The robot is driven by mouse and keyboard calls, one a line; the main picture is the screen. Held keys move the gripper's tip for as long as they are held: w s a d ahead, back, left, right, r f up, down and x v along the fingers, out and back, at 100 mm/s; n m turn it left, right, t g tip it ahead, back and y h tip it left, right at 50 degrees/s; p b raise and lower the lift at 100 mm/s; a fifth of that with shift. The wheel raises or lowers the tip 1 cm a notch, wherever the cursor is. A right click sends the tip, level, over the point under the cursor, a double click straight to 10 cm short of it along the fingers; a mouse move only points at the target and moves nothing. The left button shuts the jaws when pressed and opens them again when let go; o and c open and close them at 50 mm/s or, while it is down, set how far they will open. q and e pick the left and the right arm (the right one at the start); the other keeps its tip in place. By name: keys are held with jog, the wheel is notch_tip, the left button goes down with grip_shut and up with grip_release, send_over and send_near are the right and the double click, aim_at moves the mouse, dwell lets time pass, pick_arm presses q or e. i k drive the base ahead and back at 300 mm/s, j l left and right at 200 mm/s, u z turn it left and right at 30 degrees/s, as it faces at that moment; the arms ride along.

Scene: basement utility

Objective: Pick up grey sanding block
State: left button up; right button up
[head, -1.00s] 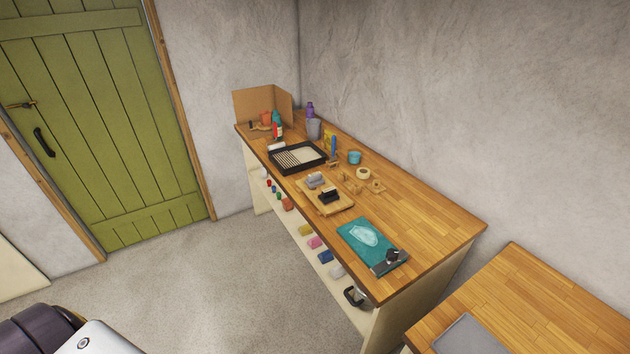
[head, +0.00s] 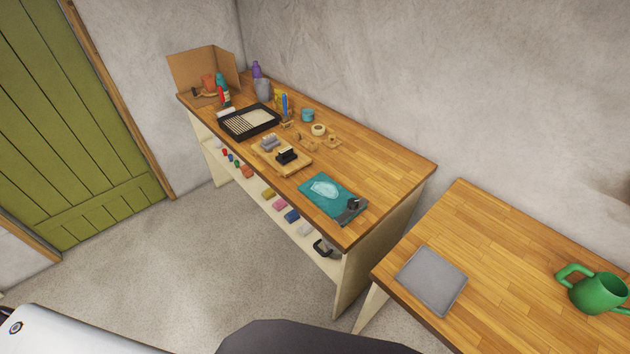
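A small grey block (head: 269,142), which looks like the grey sanding block, lies on a light wooden board (head: 301,168) on the long workbench. A black block (head: 287,156) lies beside it on the same board. A pale grey or whitish block (head: 305,229) also shows on the bench's lower shelf; it is too small to tell what it is. Neither of my grippers is in view; only parts of my own body show along the bottom edge.
The workbench (head: 385,165) carries a black tray (head: 276,121), a teal packet (head: 318,198) and several bottles and cans. A second table (head: 480,230) with a grey plate (head: 432,279) and a green watering can (head: 598,293) stands at the right. The floor (head: 180,255) before the bench is clear.

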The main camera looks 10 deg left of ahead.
aim_at(270, 142)
jog(key=i+j+z, duration=0.25)
jog(key=j, duration=0.85)
jog(key=j+z, duration=0.3)
jog(key=j, duration=0.8)
jog(key=k, duration=0.05)
